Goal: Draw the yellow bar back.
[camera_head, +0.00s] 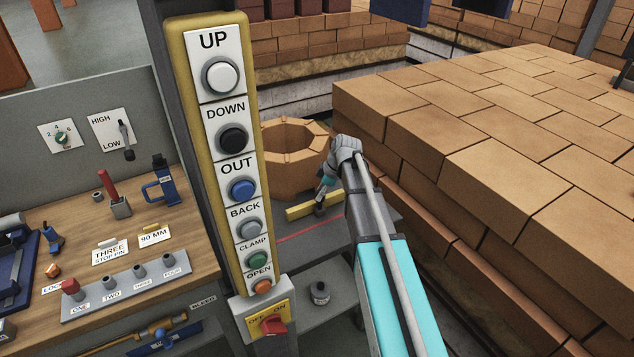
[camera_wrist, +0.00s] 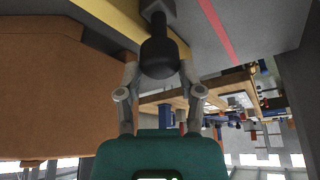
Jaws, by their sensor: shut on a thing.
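The yellow bar (camera_head: 299,212) lies on a grey table beside an octagonal brick ring (camera_head: 292,165). In the wrist view the bar (camera_wrist: 112,20) runs along the top, with a dark knob (camera_wrist: 160,55) standing out from a grey mount. My gripper (camera_head: 321,199) reaches down to the bar's right part. In the wrist view its two fingers (camera_wrist: 160,75) are closed on the dark knob, one on each side. The brick ring (camera_wrist: 60,95) is close on the left there. In the head view my gripper and arm hide part of the bar's right end.
A red line (camera_head: 308,232) crosses the grey table in front of the bar. A large brick stack (camera_head: 480,150) stands close on the right. A yellow button panel (camera_head: 249,285) and a wooden bench (camera_head: 190,247) with tools stand on the left.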

